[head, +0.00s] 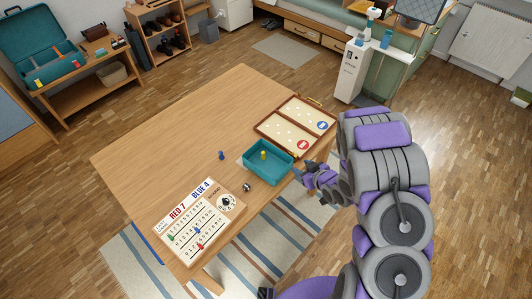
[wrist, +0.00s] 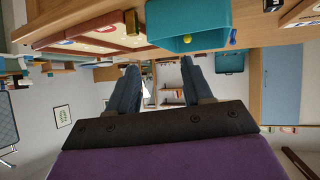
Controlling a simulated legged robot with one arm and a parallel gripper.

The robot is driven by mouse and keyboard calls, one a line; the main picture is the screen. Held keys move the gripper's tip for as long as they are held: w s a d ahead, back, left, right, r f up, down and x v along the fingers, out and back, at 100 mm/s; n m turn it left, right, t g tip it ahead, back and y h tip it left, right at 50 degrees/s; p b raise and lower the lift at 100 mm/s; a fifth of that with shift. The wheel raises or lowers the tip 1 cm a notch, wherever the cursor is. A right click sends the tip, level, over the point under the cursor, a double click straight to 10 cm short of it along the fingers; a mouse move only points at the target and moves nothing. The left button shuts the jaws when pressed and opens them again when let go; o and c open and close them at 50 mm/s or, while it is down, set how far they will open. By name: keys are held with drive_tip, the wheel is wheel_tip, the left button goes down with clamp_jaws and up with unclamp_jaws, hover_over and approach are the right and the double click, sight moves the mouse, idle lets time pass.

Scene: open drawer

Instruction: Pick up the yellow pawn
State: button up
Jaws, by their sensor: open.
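The yellow pawn (head: 263,155) is inside a teal tray (head: 268,174) on the wooden table; the tray walls hide its lower part. In the wrist view, which looks upside down, a small yellow part of the pawn (wrist: 233,38) shows by the teal tray (wrist: 188,18). My gripper (head: 302,176) is at the table's right edge, to the right of the tray and apart from the pawn. In the wrist view my gripper (wrist: 160,75) has its two fingers spread, with nothing between them.
A blue pawn (head: 221,155) stands left of the tray. A scoreboard (head: 199,222) with coloured markers lies at the front. An open game board (head: 297,122) lies behind the tray. The table's left half (head: 165,150) is clear.

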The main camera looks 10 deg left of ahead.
drive_tip(key=y, duration=0.2)
approach(264, 155)
drive_tip(key=b+x, duration=0.1)
drive_tip(key=x, duration=0.2)
drive_tip(key=shift+a, duration=0.15)
drive_tip(key=shift+w+a+f+b, duration=0.15)
drive_tip(key=shift+w+a+b, duration=0.15)
drive_tip(key=shift+a, duration=0.2)
drive_tip(key=w+f, duration=0.1)
drive_tip(key=w+a+b, duration=0.1)
drive_tip(key=shift+w+f, duration=0.35)
drive_tip(key=shift+w+a+f, duration=0.15)
drive_tip(key=shift+w+a, duration=0.05)
drive_tip(key=shift+a, duration=0.4)
drive_tip(key=shift+c, duration=0.8)
drive_tip(key=shift+f, duration=0.1)
clamp_jaws()
